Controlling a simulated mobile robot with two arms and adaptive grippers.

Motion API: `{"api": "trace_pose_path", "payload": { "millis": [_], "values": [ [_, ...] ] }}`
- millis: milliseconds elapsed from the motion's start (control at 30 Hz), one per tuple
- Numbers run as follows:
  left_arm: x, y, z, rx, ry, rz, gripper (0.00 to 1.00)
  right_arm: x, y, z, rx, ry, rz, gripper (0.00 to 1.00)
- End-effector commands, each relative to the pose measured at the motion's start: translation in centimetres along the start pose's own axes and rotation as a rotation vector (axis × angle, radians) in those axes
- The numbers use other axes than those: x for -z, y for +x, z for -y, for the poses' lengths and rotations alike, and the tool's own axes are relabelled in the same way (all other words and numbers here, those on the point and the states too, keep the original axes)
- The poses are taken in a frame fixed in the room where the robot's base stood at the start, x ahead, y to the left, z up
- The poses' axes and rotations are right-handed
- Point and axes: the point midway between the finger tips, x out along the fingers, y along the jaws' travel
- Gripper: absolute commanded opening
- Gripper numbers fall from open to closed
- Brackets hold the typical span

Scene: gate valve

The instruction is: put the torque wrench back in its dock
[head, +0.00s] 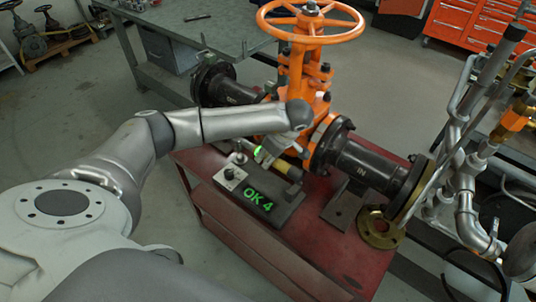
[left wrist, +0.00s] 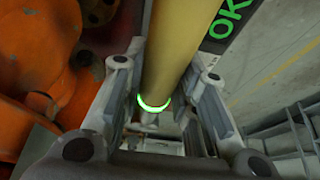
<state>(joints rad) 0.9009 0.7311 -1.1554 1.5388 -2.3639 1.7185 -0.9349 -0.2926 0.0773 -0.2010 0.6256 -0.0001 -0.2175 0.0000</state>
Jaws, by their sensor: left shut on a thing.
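The torque wrench has a yellow handle (head: 288,171) and a glowing green ring. In the head view it lies just above or on the dark dock (head: 260,206), whose front display reads "OK 4" in green; I cannot tell whether it rests there. My left gripper (head: 272,150) is over the wrench, shut on it. In the left wrist view the yellow handle (left wrist: 172,45) runs between the two fingers of my left gripper (left wrist: 160,100), with the green ring near them. The arm hides part of the wrench. My right gripper is not in view.
The orange gate valve (head: 300,75) with its handwheel stands right behind the gripper. A brass flange (head: 381,228) lies on the red cart (head: 310,250). A grey workbench (head: 215,32) stands behind. The cart's front right top is clear.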

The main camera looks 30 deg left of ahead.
Motion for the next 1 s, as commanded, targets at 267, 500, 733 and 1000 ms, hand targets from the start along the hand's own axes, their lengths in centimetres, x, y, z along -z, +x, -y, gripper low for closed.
{"api": "trace_pose_path", "payload": {
  "millis": [267,500,733,1000],
  "values": [
    [-0.8,1.9,-0.1,-0.004,-0.002,-0.001,0.00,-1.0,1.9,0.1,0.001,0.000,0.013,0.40],
    [-1.4,3.5,-0.1,-0.004,-0.002,-0.001,0.00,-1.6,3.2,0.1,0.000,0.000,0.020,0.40],
    [-1.9,4.8,-0.1,-0.004,-0.002,-0.001,0.00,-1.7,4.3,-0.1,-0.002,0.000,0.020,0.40],
    [-2.1,5.2,-0.1,-0.004,-0.002,-0.001,0.00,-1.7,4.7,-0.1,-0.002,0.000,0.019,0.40]
  ]
}}
